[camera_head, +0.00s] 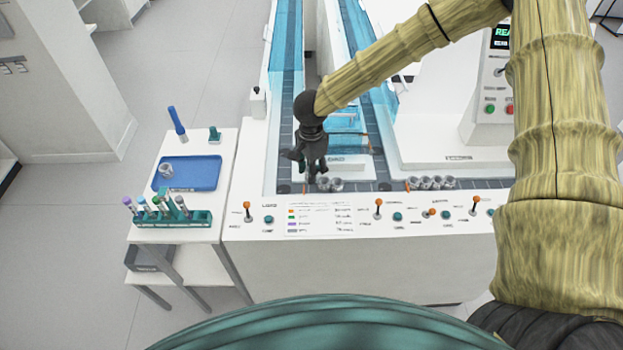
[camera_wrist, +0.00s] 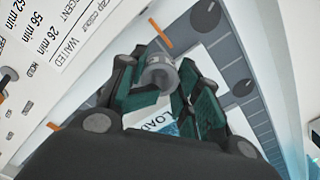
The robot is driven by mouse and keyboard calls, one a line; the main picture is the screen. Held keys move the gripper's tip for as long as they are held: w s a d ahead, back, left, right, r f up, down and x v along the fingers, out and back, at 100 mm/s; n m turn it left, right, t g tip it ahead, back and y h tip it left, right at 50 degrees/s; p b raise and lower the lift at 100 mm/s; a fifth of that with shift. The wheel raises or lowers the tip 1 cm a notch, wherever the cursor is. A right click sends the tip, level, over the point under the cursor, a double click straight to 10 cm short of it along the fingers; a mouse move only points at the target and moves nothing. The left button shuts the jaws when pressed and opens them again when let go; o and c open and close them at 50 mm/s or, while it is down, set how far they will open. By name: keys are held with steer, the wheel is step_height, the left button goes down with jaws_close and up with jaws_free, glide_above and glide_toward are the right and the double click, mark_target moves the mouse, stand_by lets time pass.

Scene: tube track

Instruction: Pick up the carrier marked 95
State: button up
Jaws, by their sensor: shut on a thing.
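My gripper (camera_head: 313,174) is low over the front left of the track. In the wrist view its dark and green fingers (camera_wrist: 160,88) are shut on a small grey round carrier (camera_wrist: 160,70). No number 95 can be read on it. In the head view, two small grey carriers (camera_head: 336,184) show at the fingertips, close to the track surface; I cannot tell there which one is held. Several similar carriers (camera_head: 430,183) stand in a row further right on the track. One more grey carrier (camera_head: 166,170) sits on the blue tray.
The blue tray (camera_head: 205,173) and a green rack (camera_head: 173,219) of several tubes are on the white side table at left. Orange-topped levers (camera_head: 378,204) line the front panel. Blue clear covers (camera_head: 285,60) run along the track lanes. A white machine (camera_head: 487,95) stands at right.

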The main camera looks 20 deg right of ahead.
step_height(320, 180, up, 4)
steer(key=shift+r, duration=0.1)
step_height(320, 180, up, 5)
steer(key=p, duration=0.5)
stand_by(0.4)
